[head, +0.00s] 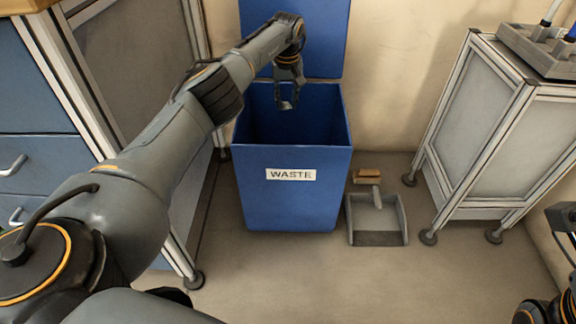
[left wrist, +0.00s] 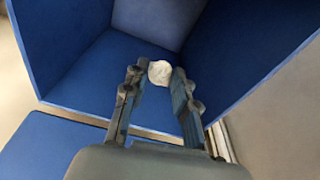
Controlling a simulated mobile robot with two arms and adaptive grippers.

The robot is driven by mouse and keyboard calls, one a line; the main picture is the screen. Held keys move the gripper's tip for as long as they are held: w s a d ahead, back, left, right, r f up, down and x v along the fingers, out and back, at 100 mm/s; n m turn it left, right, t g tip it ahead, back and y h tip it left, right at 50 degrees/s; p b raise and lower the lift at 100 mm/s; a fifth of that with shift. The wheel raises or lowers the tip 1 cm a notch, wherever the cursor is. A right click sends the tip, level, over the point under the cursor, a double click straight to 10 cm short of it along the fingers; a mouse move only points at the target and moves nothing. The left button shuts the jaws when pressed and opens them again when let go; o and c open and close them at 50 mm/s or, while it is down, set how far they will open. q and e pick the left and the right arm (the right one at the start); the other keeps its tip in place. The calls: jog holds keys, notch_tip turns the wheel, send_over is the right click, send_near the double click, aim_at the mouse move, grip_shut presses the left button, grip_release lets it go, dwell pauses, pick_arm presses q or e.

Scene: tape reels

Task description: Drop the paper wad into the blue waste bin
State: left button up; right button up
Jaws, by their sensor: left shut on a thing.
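The blue waste bin (head: 292,205), labelled "WASTE", stands open on the floor against the back wall, its lid (head: 335,38) raised behind it. My left gripper (head: 287,104) is over the bin's opening. In the left wrist view the gripper (left wrist: 159,76) is shut on a small white paper wad (left wrist: 160,72), held between the fingertips. The bin's blue inside (left wrist: 100,75) shows beyond the wad. The wad cannot be made out in the head view. My right gripper shows only in part at the right edge of the head view, and its fingertips are not clear.
A grey dustpan (head: 377,222) and a small brown brush (head: 367,176) lie on the floor right of the bin. A blue drawer unit (head: 40,125) is at the left. The floor in front is clear.

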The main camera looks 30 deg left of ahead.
pick_arm(q)
jog(key=o, duration=0.7)
jog(key=shift+o, duration=0.2)
jog(key=shift+r, duration=0.1)
notch_tip(320, 180, up, 12)
jog(key=s, duration=0.1)
jog(key=shift+d, duration=0.45)
